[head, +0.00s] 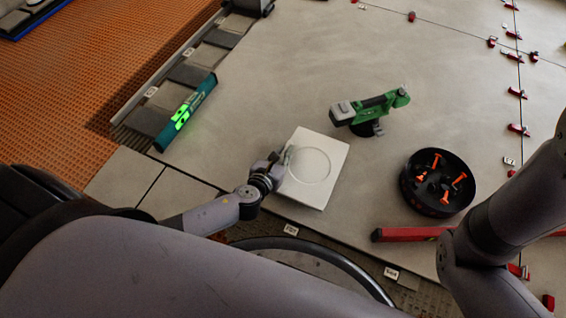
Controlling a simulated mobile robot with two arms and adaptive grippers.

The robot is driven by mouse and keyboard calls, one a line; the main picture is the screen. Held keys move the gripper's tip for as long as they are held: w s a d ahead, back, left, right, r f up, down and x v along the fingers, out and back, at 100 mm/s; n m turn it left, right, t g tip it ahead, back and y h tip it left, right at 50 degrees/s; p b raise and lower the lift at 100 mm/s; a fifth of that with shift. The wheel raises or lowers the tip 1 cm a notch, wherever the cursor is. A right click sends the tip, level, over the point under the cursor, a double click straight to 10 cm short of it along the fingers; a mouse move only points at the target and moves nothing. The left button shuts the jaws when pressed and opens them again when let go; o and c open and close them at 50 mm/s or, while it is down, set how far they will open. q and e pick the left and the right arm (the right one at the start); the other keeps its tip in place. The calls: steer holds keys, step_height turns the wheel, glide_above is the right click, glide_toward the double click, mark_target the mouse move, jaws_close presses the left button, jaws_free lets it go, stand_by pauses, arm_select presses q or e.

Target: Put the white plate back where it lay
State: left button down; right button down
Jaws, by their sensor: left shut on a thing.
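The white plate (325,160) is a square white slab with a round ring marked on its face. It shows in the middle of the head view, over the large grey tiles. My left gripper (285,160) reaches in from the left and is shut on the plate's left edge. The fingertips are small and partly hidden against the plate. I cannot tell whether the plate rests on the tile or hangs just above it. My right arm shows at the right edge, but its gripper is not in view.
A green and grey power tool (372,107) lies just behind the plate. A black round bucket (408,190) with orange pieces stands to the right, near a red bar (408,234). A teal level (187,112) lies at the left. Several red clips line the tile joint.

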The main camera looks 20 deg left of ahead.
arm_select(q)
steer(key=shift+f+b, duration=0.35)
steer(key=shift+f, duration=0.1)
step_height(320, 180, down, 3)
steer(key=shift+b, duration=1.25)
steer(key=shift+r, duration=0.15)
steer(key=c, duration=1.6)
jaws_free()
steer(key=shift+f, duration=0.2)
steer(key=shift+r, duration=0.1)
